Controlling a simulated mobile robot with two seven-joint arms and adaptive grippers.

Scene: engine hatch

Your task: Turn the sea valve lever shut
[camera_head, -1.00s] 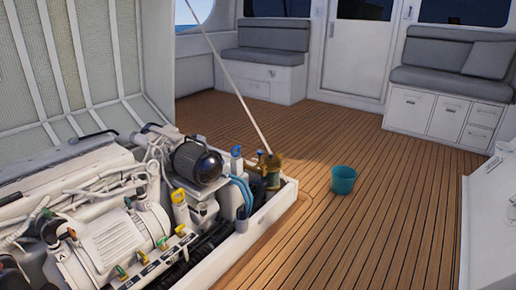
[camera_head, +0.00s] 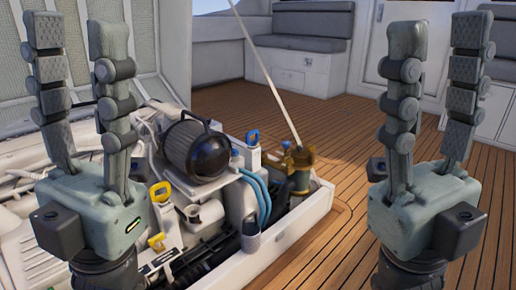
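My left gripper (camera_head: 75,30) is raised upright at the left, in front of the engine, with its fingers spread open and empty. My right gripper (camera_head: 439,30) is upright at the right, over the deck, also open and empty. Between them, a brass fitting (camera_head: 300,165) with a small blue part on top stands at the hatch's right corner. A blue handle (camera_head: 252,137) stands left of it. A yellow handle (camera_head: 160,192) and another yellow handle (camera_head: 156,240) lie nearer my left gripper. I cannot tell which of these is the sea valve lever. Neither gripper touches them.
A dark round engine part (camera_head: 197,150) and blue hoses (camera_head: 257,195) sit inside the white hatch rim (camera_head: 290,228). A pale pole (camera_head: 266,72) slants up from the brass fitting. The raised hatch lid is behind my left gripper. Wooden deck (camera_head: 345,145) lies open to the right.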

